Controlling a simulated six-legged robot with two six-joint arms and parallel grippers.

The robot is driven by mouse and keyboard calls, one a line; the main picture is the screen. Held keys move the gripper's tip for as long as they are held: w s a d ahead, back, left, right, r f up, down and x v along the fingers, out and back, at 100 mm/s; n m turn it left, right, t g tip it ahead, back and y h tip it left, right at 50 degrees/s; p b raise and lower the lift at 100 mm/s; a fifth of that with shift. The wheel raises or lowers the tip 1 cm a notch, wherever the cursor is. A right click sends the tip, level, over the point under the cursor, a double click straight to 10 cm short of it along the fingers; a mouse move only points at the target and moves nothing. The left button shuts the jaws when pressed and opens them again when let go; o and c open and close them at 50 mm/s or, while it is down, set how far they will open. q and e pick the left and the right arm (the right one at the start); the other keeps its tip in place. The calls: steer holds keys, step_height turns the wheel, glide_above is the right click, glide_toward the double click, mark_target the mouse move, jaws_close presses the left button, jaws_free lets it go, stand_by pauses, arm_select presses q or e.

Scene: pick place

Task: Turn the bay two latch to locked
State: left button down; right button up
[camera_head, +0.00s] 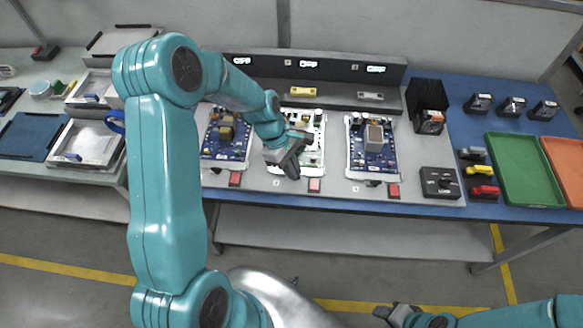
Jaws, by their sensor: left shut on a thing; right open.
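Bay two is the middle of three bays and holds a pale board (312,135). A small dark latch (373,183) shows at the front of the right bay. My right gripper (388,312) is open and empty, low in the picture, away from the bench.
Blue boards stand in the left bay (212,150) and right bay (360,165). Displays on the rear panel (340,70) read OFF. A black finned block (427,95), a dark control box (440,182), a green tray (522,170) and an orange tray (566,160) are to the right.

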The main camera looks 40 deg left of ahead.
arm_select(q)
steer(key=m, duration=0.2)
steer(key=m+g, duration=0.1)
steer(key=m, duration=0.1)
steer(key=m+g+b, duration=0.1)
steer(key=m, duration=0.1)
steer(key=shift+w+d+m, duration=0.1)
steer(key=shift+w+m, duration=0.2)
steer(key=shift+w, duration=0.05)
steer(key=m+g+y, duration=0.1)
steer(key=m, duration=0.2)
steer(key=m+g+y+b, duration=0.1)
steer(key=m, duration=0.2)
steer(key=shift+w+d, duration=0.2)
steer(key=shift+m, duration=0.3)
steer(key=c, duration=1.2)
jaws_free()
steer(key=v, duration=1.6)
steer(key=shift+w+r, duration=0.15)
steer(key=shift+w, duration=0.05)
